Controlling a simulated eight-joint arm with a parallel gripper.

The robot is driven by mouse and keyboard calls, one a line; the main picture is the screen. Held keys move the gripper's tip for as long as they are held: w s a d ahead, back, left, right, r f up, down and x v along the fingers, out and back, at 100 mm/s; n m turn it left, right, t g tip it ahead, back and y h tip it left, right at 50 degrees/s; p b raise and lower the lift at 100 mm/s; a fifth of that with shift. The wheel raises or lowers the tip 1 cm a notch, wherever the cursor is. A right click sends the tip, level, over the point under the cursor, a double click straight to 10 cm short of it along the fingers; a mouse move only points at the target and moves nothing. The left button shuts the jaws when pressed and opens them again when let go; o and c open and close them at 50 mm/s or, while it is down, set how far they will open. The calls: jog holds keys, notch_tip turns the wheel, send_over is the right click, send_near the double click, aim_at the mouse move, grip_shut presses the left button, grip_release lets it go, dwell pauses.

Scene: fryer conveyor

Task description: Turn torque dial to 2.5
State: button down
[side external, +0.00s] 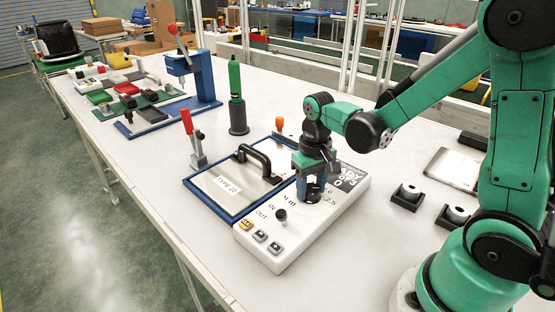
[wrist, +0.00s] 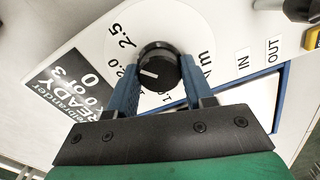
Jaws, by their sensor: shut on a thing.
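The torque dial (wrist: 158,66) is a round black knob with a white mark, on a white control box (side external: 285,262). In the wrist view the mark points left, about toward the printed 2.0 (wrist: 112,76). The printed 2.5 (wrist: 123,36) is up and to the left of the knob. My gripper (wrist: 158,78) points down over the box, with its blue fingers on either side of the knob, shut on it. In the side view my gripper (side external: 312,188) mostly hides the dial.
A dark display (wrist: 65,88) on the box reads READY 0 of 3. A small black knob (side external: 281,215) and several buttons (side external: 260,236) are by the IN and OUT labels. A blue-framed plate (side external: 215,190) with a black handle lies beside the box, near a red-handled clamp (side external: 190,130).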

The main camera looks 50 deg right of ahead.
aim_at(311, 188)
jog(key=shift+m, duration=1.3)
jog(key=shift+c, duration=1.7)
grip_release()
jog(key=shift+r, duration=0.1)
jog(key=shift+r, duration=2.7)
